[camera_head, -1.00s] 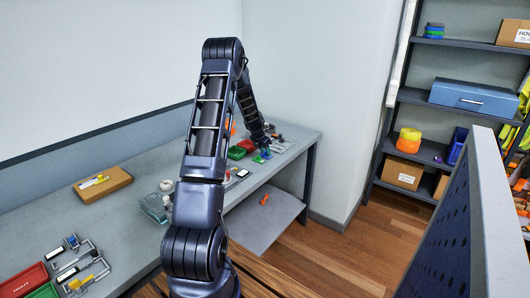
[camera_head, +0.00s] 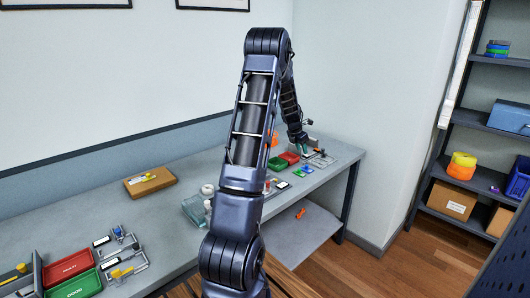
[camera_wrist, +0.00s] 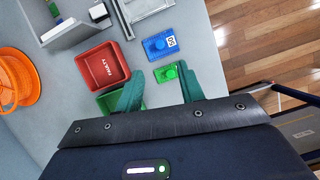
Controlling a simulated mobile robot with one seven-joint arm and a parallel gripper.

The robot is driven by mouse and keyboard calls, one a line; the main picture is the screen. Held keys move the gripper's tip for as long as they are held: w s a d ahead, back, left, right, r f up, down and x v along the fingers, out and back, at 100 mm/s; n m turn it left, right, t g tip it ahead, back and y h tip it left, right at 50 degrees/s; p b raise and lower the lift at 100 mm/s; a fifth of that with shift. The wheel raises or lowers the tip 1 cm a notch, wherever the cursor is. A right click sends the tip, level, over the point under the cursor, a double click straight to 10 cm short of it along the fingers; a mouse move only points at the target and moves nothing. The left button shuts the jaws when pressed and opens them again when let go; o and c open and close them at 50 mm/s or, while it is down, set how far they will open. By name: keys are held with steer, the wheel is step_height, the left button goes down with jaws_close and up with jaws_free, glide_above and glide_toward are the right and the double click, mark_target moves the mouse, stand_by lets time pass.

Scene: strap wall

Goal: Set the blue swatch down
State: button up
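The blue swatch (camera_wrist: 158,45), with a white label, lies flat on the grey bench in the wrist view. It is small in the head view (camera_head: 307,169). A green swatch (camera_wrist: 170,73) lies beside it, closer to my fingers, partly overlapped by the right one. My gripper (camera_wrist: 160,78) has two teal fingers spread wide with nothing between them. It hovers over the bench, apart from the blue swatch. In the head view my gripper (camera_head: 304,149) is small at the arm's end, above the bench's right part.
A red tray marked FAULTY (camera_wrist: 101,67) and a green tray (camera_wrist: 106,101), partly hidden by my left finger, stand beside the swatches. An orange spool (camera_wrist: 14,80) is at the left. The bench edge and wood floor (camera_wrist: 265,35) are at the right.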

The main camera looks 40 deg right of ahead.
steer(key=w+a+r+m+t, duration=0.1)
steer(key=w+a+r, duration=0.25)
steer(key=a, duration=0.25)
steer(key=w+a+r+m, duration=0.2)
steer(key=a+r, duration=0.3)
steer(key=a, duration=0.2)
steer(key=w+a+r+m+t, duration=0.1)
steer(key=w+a+r, duration=0.25)
steer(key=a, duration=0.25)
steer(key=a+r+m, duration=0.1)
steer(key=a+r, duration=0.2)
steer(key=a, duration=0.3)
steer(key=a+r+m+t, duration=0.1)
steer(key=a+r+m, duration=0.15)
steer(key=a, duration=0.45)
steer(key=a+r+m, duration=0.1)
steer(key=a+r, duration=0.2)
steer(key=a, duration=0.3)
steer(key=s+a+r+m+t+y, duration=0.1)
steer(key=s+a+r+m, duration=0.15)
steer(key=a, duration=0.55)
steer(key=s+a+r+m+y, duration=0.1)
steer(key=s+a, duration=0.3)
steer(key=a, duration=0.4)
steer(key=s+a+f+m+t+y, duration=0.1)
steer(key=s+a+m, duration=0.3)
steer(key=s+a, duration=0.9)
steer(key=shift+a+f+y, duration=0.4)
steer(key=shift+a+y, duration=0.2)
steer(key=shift+y, duration=0.2)
